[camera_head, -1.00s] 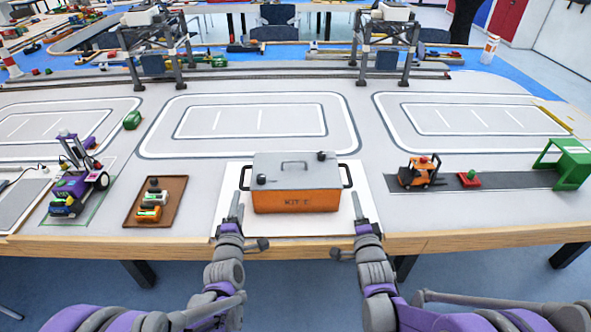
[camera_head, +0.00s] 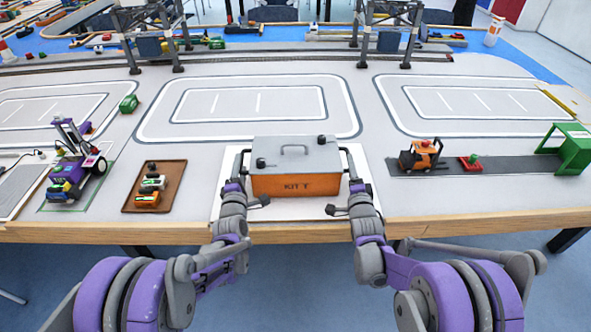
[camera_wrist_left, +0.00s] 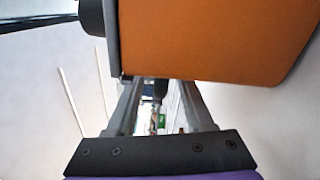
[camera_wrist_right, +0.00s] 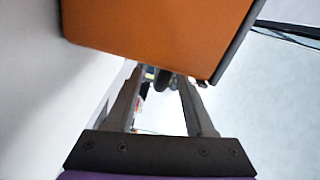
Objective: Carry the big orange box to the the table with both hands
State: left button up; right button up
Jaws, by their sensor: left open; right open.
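The big orange box (camera_head: 296,184) has a grey lid with a thin top handle and "KIT T" on its front. It sits upright on a white mat (camera_head: 300,210) at the table's front edge. My left gripper (camera_head: 242,166) is open at the box's left side, and my right gripper (camera_head: 350,166) is open at its right side. In the left wrist view the orange wall (camera_wrist_left: 215,40) is close above the spread fingers (camera_wrist_left: 160,95). The right wrist view likewise shows the orange wall (camera_wrist_right: 155,35) above open fingers (camera_wrist_right: 162,95). A dark piece, seemingly the side handle, shows between the fingers in each.
The table (camera_head: 420,190) has a brown tray (camera_head: 155,186) with small parts and a purple vehicle (camera_head: 75,170) to the left. An orange forklift (camera_head: 420,157) and a green frame (camera_head: 572,150) stand right. Gantry legs stand behind; the marked area behind the box is clear.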

aim_at(243, 153)
pick_arm(q)
jog(key=shift+w, duration=2)
pick_arm(e)
jog(key=shift+w+a, duration=0.1)
jog(key=shift+w, duration=1.85)
pick_arm(q)
grip_shut()
pick_arm(e)
grip_shut()
jog(key=shift+r, duration=0.1)
